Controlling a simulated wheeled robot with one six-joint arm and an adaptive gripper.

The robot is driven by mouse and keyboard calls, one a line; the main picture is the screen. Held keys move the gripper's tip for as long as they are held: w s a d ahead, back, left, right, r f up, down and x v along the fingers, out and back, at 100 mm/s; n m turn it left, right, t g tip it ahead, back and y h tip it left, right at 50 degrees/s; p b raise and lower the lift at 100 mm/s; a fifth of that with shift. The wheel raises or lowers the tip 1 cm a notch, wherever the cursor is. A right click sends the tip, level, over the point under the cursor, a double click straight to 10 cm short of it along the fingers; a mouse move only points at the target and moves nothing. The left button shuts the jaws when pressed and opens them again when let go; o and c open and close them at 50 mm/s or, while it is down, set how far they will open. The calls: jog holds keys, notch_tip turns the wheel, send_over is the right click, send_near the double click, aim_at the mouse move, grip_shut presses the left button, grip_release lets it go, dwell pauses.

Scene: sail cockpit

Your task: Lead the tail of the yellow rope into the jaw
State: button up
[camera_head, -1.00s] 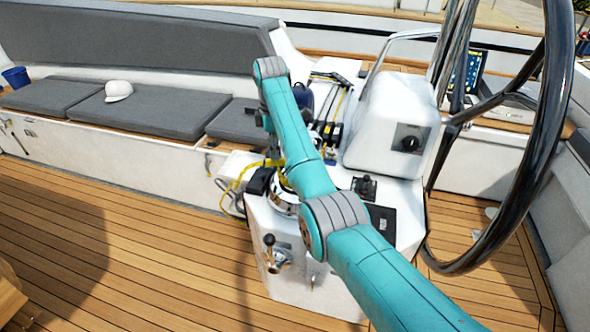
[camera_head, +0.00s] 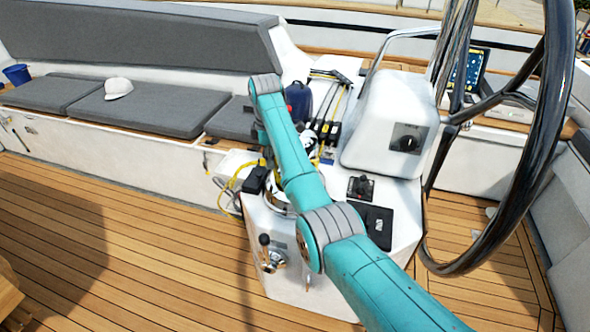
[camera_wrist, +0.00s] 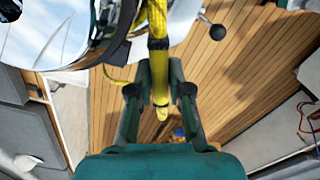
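The yellow rope (camera_wrist: 158,35) comes down from the top of the wrist view and passes between the two fingers of my gripper (camera_wrist: 160,85). The fingers are closed in on it, and a short end hangs below the pads. A thinner yellow length runs off to the left. The winch (camera_wrist: 112,42), with a shiny top and dark rim, is at the upper left, close to the rope. I cannot make out its jaw clearly. In the head view the yellow rope (camera_head: 233,182) hangs at the console's left side; my arm mostly hides the winch and gripper.
The black steering wheel (camera_head: 530,140) stands at the right. A white pod (camera_head: 385,120) and black rope clutches (camera_head: 330,130) sit on the console. A lever (camera_head: 266,250) juts from its front. Cushioned bench (camera_head: 150,105) at left; the teak deck (camera_head: 130,240) is open.

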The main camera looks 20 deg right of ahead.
grip_shut()
jog(key=w+m, duration=0.1)
jog(key=w+a+m, duration=0.1)
jog(key=shift+w+m, duration=0.25)
jog(key=shift+m, duration=0.05)
jog(key=shift+w+a+m, duration=0.1)
jog(key=shift+w+m, duration=1.1)
jog(key=shift+m, duration=0.1)
